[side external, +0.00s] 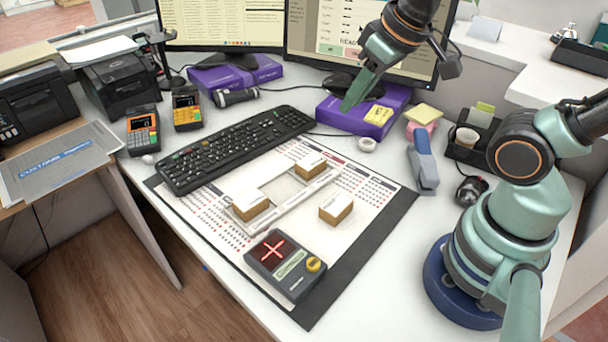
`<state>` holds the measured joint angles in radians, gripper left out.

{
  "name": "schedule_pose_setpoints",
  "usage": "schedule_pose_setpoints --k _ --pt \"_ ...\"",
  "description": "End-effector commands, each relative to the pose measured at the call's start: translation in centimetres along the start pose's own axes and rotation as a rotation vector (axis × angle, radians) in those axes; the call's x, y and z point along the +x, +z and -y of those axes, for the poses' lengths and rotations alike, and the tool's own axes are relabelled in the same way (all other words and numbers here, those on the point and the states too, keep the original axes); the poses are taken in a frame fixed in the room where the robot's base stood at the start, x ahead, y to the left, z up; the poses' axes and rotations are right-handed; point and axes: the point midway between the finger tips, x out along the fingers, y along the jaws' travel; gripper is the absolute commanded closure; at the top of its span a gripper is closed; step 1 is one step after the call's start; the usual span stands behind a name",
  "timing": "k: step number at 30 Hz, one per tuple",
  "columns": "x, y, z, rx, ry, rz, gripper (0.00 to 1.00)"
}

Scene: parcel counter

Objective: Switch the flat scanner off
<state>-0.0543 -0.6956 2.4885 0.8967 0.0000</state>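The flat scanner (285,266) lies near the front of the desk mat, dark grey with a black window. A red cross glows in the window. A yellow round knob or button (314,265) is on its right side, beside a pale green label. My gripper (349,106) hangs at the back of the desk, in front of the right monitor and over the purple box. It is well apart from the scanner. Its green fingers overlap from this side, so I cannot see any gap between them. No held thing shows at the tips.
Small cardboard boxes (336,208) sit on the desk mat (362,250) behind the scanner. A black keyboard (235,150) lies behind them. A blue-grey stapler (424,165) and a black mouse (471,189) are to the right. The mat right of the scanner is clear.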

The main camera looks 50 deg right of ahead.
Motion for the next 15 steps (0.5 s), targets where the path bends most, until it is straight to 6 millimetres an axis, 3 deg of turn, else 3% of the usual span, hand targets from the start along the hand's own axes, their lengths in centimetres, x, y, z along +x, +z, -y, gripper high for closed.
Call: schedule_pose_setpoints --k 5,9,15 --pt "3.2 1.7 6.0 -0.192 -0.075 0.154 1.0" --pt "5.5 4.4 10.9 -0.364 -0.117 0.28 1.0" --pt "7.4 8.2 15.3 -0.544 -0.136 0.403 1.0"
